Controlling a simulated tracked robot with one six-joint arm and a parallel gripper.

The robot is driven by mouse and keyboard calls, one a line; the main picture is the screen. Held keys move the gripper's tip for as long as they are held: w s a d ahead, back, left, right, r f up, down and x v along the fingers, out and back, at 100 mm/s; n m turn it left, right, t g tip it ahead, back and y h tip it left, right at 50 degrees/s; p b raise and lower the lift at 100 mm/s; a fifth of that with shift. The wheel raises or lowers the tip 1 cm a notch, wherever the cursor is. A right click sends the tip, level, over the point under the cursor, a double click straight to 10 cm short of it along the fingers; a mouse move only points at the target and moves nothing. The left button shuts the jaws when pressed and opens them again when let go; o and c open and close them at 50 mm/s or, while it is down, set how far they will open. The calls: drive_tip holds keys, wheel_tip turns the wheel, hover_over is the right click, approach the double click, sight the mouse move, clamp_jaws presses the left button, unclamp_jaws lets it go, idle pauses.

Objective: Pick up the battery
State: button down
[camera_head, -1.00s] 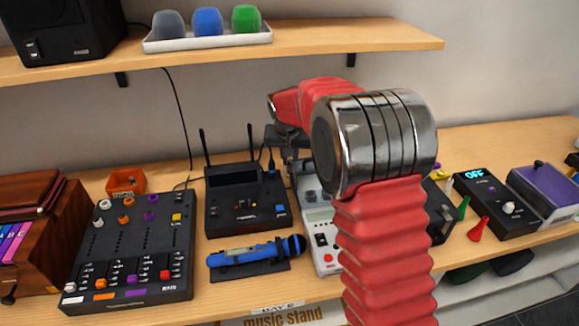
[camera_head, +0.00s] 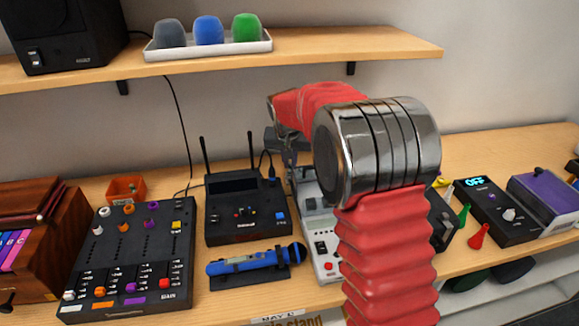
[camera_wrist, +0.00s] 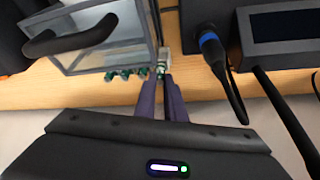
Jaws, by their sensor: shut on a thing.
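My gripper (camera_wrist: 161,82) has two dark purple fingers, seen from above in the wrist view. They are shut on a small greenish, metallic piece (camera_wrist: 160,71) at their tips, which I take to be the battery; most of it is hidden. In the head view my gripper (camera_head: 288,150) is small and grey, partly behind my arm. It is above the back of a white device (camera_head: 325,245), between the black antenna unit and my red arm. I cannot tell in the head view what it holds.
The black antenna unit (camera_head: 245,220) stands just left of my gripper. In the wrist view a clear box (camera_wrist: 100,55) and a cable plug (camera_wrist: 212,45) are close to the fingers. The blue microphone (camera_head: 250,262) lies in front. A shelf (camera_head: 290,57) hangs above.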

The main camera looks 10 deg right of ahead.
drive_tip(key=shift+s+r, duration=0.1)
drive_tip(key=shift+r, duration=0.5)
drive_tip(key=shift+s+a+f+t+h, duration=0.1)
drive_tip(key=shift+s+t+h, duration=0.2)
drive_tip(key=shift+t, duration=0.3)
drive_tip(key=shift+s+a+f+t+h, duration=0.1)
drive_tip(key=shift+s+t+h, duration=0.1)
drive_tip(key=shift+s+t, duration=0.3)
drive_tip(key=shift+a+t, duration=0.15)
drive_tip(key=shift+t, duration=0.35)
wheel_tip(320, 180, up, 6)
drive_tip(key=s, duration=0.2)
drive_tip(key=s+a+r+g, duration=0.1)
drive_tip(key=s+a, duration=0.2)
drive_tip(key=s, duration=0.7)
drive_tip(key=s+a+g+y, duration=0.1)
drive_tip(key=s+a, duration=0.3)
drive_tip(key=s, duration=0.5)
drive_tip(key=shift+s+r+g, duration=0.4)
drive_tip(key=shift+g, duration=0.3)
